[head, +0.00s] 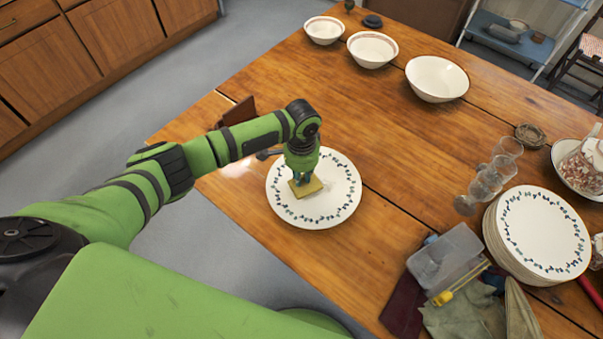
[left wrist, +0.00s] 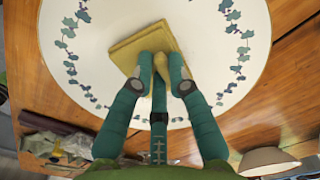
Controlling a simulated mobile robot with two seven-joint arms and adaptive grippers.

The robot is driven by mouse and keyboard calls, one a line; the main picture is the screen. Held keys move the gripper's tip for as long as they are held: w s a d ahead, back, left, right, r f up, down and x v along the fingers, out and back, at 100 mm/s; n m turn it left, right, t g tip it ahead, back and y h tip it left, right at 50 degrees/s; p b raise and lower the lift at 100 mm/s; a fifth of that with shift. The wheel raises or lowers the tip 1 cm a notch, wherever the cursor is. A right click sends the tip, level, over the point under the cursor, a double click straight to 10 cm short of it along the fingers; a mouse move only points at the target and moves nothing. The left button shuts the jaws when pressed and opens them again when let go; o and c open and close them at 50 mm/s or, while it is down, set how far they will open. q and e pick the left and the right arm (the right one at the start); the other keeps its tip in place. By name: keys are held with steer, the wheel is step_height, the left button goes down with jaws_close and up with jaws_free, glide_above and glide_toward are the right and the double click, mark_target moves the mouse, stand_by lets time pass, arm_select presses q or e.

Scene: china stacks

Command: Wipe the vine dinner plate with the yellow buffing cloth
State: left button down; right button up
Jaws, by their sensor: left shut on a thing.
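The vine dinner plate (head: 337,205) lies flat on the wooden table, white with a ring of blue-green vine leaves. My left gripper (head: 302,179) is over the plate, pointing down. It is shut on the yellow buffing cloth (head: 306,189), a folded square pad. In the left wrist view the fingers pinch the cloth (left wrist: 140,45) near its edge, over the plain middle of the plate (left wrist: 215,60). The cloth looks to be at the plate's surface, but I cannot tell whether it touches. My right gripper is not in view.
A stack of vine plates (head: 541,235) stands at the right, beside several glasses (head: 490,182). A clear plastic box (head: 444,257) and a green-grey cloth (head: 465,318) lie at the front right. Bowls (head: 437,79) stand at the back. The table between is clear.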

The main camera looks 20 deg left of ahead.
mark_target(311, 188)
arm_select(q)
steer(key=shift+f, duration=0.3)
stand_by(0.4)
steer(key=shift+s+d+r+p, duration=0.1)
steer(key=shift+s+d+p, duration=0.25)
steer(key=shift+d, duration=0.35)
steer(key=shift+s+d+p, duration=0.15)
steer(key=shift+d+p, duration=0.05)
steer(key=shift+d, duration=0.35)
steer(key=shift+s+d+p, duration=0.15)
steer(key=shift+d+p, duration=0.05)
steer(key=shift+d, duration=0.3)
steer(key=shift+p, duration=0.35)
steer(key=shift+a, duration=0.2)
steer(key=shift+w+a, duration=0.3)
steer(key=shift+a, duration=0.5)
steer(key=shift+w+a, duration=0.3)
steer(key=shift+a, duration=0.5)
